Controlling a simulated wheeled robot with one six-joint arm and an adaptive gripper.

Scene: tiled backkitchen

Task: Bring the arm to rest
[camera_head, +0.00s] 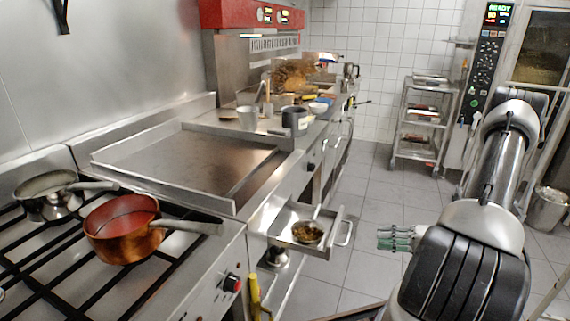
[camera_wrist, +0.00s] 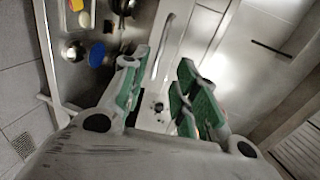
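My gripper (camera_head: 396,238) is held over the tiled floor in the head view, to the right of the counter and the pulled-out drawer. Only part of it shows there, with green-padded fingers beside the dark arm link. In the wrist view my gripper (camera_wrist: 160,98) shows its green-padded fingers spread apart with a gap between them. Nothing is held between them. My arm (camera_head: 485,220) reaches up along the right side of the head view and bends down towards the front.
A copper pan (camera_head: 125,228) and a steel pan (camera_head: 48,193) sit on the stove at left. An open drawer (camera_head: 322,228) holding a small bowl (camera_head: 307,232) juts from the counter. A steel trolley (camera_head: 420,115) stands behind. The floor (camera_head: 385,190) between is clear.

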